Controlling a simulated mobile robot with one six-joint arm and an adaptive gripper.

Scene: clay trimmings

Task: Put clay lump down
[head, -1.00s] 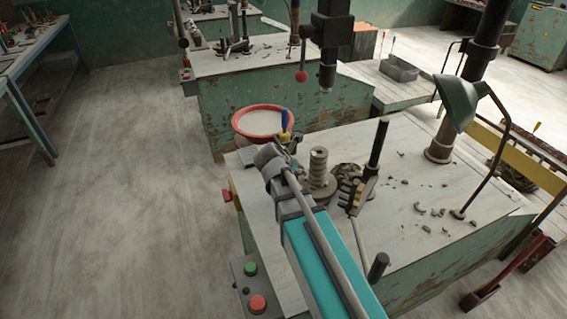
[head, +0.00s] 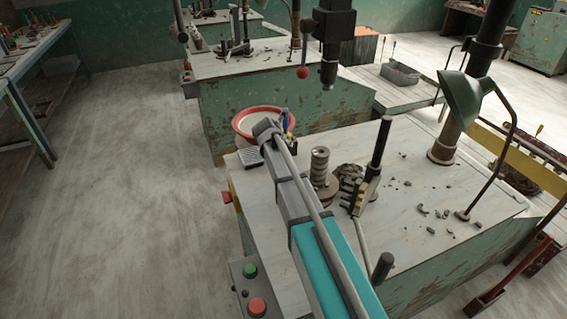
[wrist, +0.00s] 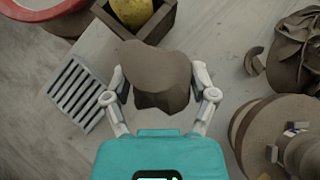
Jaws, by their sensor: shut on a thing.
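In the wrist view, the clay lump (wrist: 157,75) is grey-brown and blocky with a rounded top. My gripper (wrist: 160,92) is shut on it, with one finger on each side. Behind it lies the pale work table (wrist: 222,25); I cannot tell how high the lump is above the surface. In the head view my arm hides the lump and the fingers.
A slotted grey grate (wrist: 75,95) lies left of the lump. A wooden box (wrist: 165,20) holding something yellow stands just beyond it. A red-rimmed basin (head: 240,122) is at the far left corner. A ribbed stack (head: 320,165) and a dark clay heap (wrist: 295,50) stand to the right.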

